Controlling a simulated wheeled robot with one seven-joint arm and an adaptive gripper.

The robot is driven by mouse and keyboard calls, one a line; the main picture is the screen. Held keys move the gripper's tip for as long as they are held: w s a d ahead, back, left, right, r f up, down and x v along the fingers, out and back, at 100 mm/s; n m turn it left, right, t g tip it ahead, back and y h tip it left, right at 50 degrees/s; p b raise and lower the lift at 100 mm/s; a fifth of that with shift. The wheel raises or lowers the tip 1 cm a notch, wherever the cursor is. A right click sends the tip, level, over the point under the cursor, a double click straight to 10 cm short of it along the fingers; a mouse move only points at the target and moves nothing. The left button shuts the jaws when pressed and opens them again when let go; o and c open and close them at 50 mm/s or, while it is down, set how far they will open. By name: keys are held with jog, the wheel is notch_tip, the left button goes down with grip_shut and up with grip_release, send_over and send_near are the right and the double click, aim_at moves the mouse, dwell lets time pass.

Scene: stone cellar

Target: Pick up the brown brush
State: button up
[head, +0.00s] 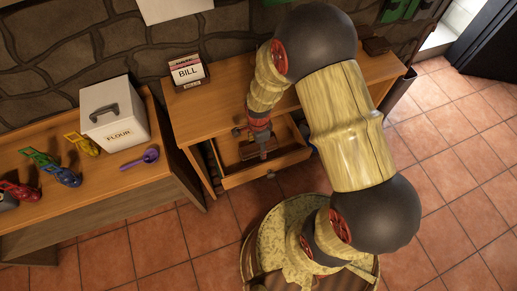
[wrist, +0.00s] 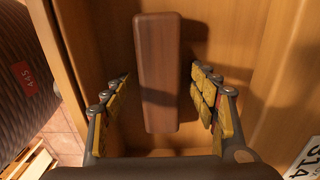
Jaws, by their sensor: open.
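The brown brush (wrist: 157,70) shows in the wrist view as a long wooden block lying in an open drawer. In the head view it is a small brown shape (head: 247,151) in the drawer (head: 234,181), partly hidden by my gripper (head: 263,152). My gripper, also in the wrist view (wrist: 160,73), is open, with one finger to each side of the brush and a gap on both sides. The brush's underside is hidden.
The drawer's walls stand close around my gripper, under the wooden desk (head: 206,121). A bill box (head: 186,72) stands on the desk. The left counter (head: 100,172) holds a flour tin (head: 114,115), a purple scoop (head: 140,160) and several coloured items. Tiled floor lies right.

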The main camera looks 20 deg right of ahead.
jog(key=c, duration=0.3)
jog(key=c, duration=1.1)
jog(key=shift+c, duration=0.3)
jog(key=shift+r+p, duration=0.35)
jog(key=shift+r, duration=0.35)
jog(key=s+d+r+p, duration=0.4)
jog(key=s+d+r, duration=0.4)
jog(key=s+r, duration=0.3)
jog(key=shift+s+d+r, duration=0.15)
jog(key=shift+r, duration=0.1)
